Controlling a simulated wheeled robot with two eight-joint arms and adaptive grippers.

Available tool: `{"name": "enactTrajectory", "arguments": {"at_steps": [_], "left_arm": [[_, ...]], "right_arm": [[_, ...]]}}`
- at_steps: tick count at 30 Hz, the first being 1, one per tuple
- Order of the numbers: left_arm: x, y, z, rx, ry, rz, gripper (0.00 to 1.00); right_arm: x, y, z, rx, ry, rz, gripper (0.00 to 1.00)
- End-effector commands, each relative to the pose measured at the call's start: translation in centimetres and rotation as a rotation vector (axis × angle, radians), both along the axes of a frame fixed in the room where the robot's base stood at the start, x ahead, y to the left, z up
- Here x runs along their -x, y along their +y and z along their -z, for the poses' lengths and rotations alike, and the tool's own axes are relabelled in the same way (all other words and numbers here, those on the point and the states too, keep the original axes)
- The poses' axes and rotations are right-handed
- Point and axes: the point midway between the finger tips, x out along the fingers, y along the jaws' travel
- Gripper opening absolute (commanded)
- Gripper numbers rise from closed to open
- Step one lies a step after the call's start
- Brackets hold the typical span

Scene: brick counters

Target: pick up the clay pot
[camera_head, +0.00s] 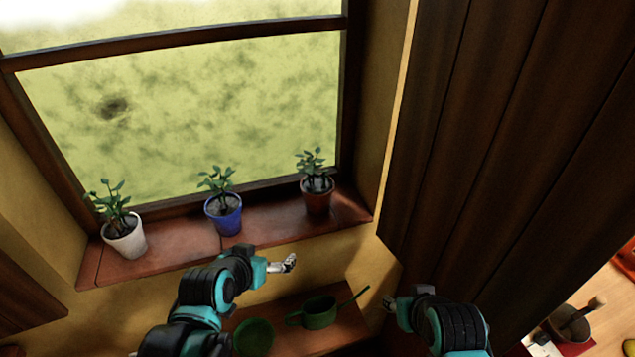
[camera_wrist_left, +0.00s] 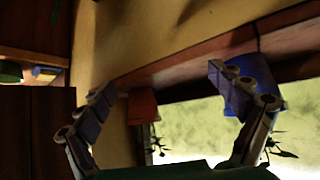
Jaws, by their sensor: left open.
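The clay pot (camera_head: 317,200), reddish brown with a leafy plant, stands upright at the right end of the windowsill. In the left wrist view the clay pot (camera_wrist_left: 143,107) appears upside down between my spread fingers, some way beyond them. My left gripper (camera_head: 291,262) is open and empty, in front of and below the sill, apart from the clay pot. Its fingers (camera_wrist_left: 162,80) also show in the left wrist view. My right gripper (camera_head: 388,303) is at the lower middle right, far from the pot; its fingers are too small to judge.
A blue pot (camera_head: 224,220) and a white pot (camera_head: 126,242) stand left along the windowsill (camera_head: 180,255). A dark wooden panel (camera_head: 470,150) rises on the right.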

Motion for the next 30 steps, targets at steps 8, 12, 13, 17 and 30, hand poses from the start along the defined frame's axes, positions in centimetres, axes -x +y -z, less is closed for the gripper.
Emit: {"name": "enactTrajectory", "arguments": {"at_steps": [8,12,13,17,30], "left_arm": [[-9.6,-6.8,-4.0,0.052,-0.26,0.147,0.93],[-11.4,-8.1,-4.4,0.061,-0.32,0.166,0.93],[-11.6,-8.3,-4.4,0.061,-0.327,0.168,0.93],[-12.8,-8.8,-3.9,0.061,-0.336,0.171,0.93],[-17.2,-11.2,-0.7,0.062,-0.334,0.171,0.93]], "right_arm": [[0.0,0.0,-2.0,0.0,0.0,0.0,0.4],[0.0,0.0,-2.3,0.0,0.0,0.0,0.4],[0.0,0.0,-2.3,0.0,0.0,0.0,0.4],[0.0,0.0,-1.8,0.0,0.0,0.0,0.4],[0.0,0.0,0.9,0.0,0.0,0.0,0.4]]}}
